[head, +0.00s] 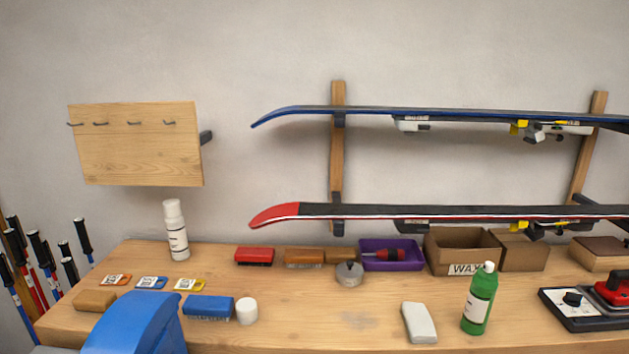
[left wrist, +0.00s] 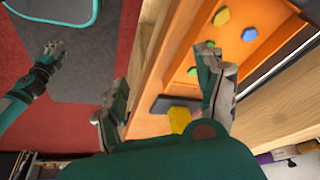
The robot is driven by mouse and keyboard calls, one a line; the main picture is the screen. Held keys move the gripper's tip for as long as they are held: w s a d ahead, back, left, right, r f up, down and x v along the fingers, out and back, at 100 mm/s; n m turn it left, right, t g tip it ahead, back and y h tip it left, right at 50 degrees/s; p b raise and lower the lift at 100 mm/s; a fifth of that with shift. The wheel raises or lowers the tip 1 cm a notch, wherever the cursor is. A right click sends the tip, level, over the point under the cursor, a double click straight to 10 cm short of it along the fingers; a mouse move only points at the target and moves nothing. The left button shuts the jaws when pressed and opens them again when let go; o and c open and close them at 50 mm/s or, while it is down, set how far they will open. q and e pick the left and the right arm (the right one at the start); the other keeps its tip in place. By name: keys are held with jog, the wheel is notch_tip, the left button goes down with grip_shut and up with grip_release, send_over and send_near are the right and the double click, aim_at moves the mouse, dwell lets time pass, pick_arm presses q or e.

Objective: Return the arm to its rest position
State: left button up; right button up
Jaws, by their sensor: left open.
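My left gripper (left wrist: 165,75) shows in the left wrist view with its two teal and grey fingers spread apart. It is open and nothing is held between the fingers. Behind them are an orange panel (left wrist: 206,50) with coloured knobs and wooden boards. Another teal arm ends in a grey gripper (left wrist: 48,65) at the left of this view, over the red and grey floor; it looks like my right one, too small to tell open or shut. In the head view neither gripper shows.
The wooden bench (head: 300,325) holds a white bottle (head: 176,232), brushes, a purple tray (head: 391,265), cardboard boxes, a green bottle (head: 479,300) and a waxing iron (head: 612,290). A large blue rounded thing (head: 135,325) covers the front left. Skis (head: 430,212) hang on the wall.

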pick_arm(q)
jog(key=s+a+n+t+y, duration=0.1)
jog(key=s+a+n+y, duration=0.2)
jog(key=s+a+n, duration=0.75)
jog(key=s+f+m+g, duration=0.1)
jog(key=s+f, duration=0.1)
jog(key=f, duration=1.3)
jog(key=s+f+g, duration=0.1)
jog(key=s+f, duration=0.2)
jog(key=f, duration=1.1)
jog(key=s+a+f, duration=0.3)
jog(key=s+f, duration=1.1)
jog(key=s, duration=0.1)
jog(key=shift+s+a+g, duration=0.25)
jog(key=shift+a+g, duration=0.05)
